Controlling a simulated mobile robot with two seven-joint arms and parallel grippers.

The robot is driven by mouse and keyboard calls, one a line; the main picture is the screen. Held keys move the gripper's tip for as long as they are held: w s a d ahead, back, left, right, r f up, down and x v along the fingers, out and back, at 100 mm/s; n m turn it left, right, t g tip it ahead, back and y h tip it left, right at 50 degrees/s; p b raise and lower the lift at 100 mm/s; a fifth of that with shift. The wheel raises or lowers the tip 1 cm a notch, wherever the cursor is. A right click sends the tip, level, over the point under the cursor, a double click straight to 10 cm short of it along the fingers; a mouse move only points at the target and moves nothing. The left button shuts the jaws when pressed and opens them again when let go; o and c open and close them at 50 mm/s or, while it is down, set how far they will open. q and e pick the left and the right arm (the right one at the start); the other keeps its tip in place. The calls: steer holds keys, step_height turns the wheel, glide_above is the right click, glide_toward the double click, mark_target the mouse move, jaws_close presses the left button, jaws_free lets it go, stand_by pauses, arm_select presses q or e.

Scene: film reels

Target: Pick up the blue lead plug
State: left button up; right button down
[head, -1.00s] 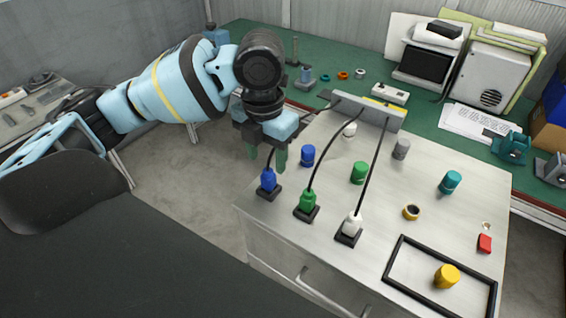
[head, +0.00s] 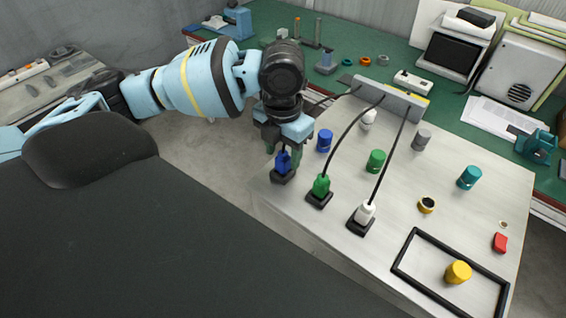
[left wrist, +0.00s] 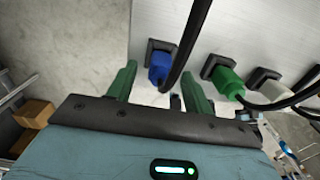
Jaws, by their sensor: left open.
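The blue lead plug (head: 282,164) stands in a black square socket at the left edge of the pale worktop, with a black cable from its top. It also shows in the left wrist view (left wrist: 157,69), between the tips of the green fingers. My left gripper (head: 283,153) is open above and around the plug, one finger to each side. I cannot tell whether either finger touches it. My right gripper is not in view.
A green plug (head: 321,187) and a white plug (head: 365,212) stand in sockets to the right. Their black cables run up to a grey block (head: 390,99). Blue (head: 324,141) and green (head: 376,161) cylinders stand behind. A black frame (head: 402,257) surrounds a yellow cylinder (head: 458,272).

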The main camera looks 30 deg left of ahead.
mark_target(283, 157)
arm_select(q)
step_height(283, 157, down, 2)
steer(key=shift+f, duration=0.1)
steer(key=c, duration=1.1)
step_height(283, 157, up, 10)
steer(key=shift+r, duration=0.1)
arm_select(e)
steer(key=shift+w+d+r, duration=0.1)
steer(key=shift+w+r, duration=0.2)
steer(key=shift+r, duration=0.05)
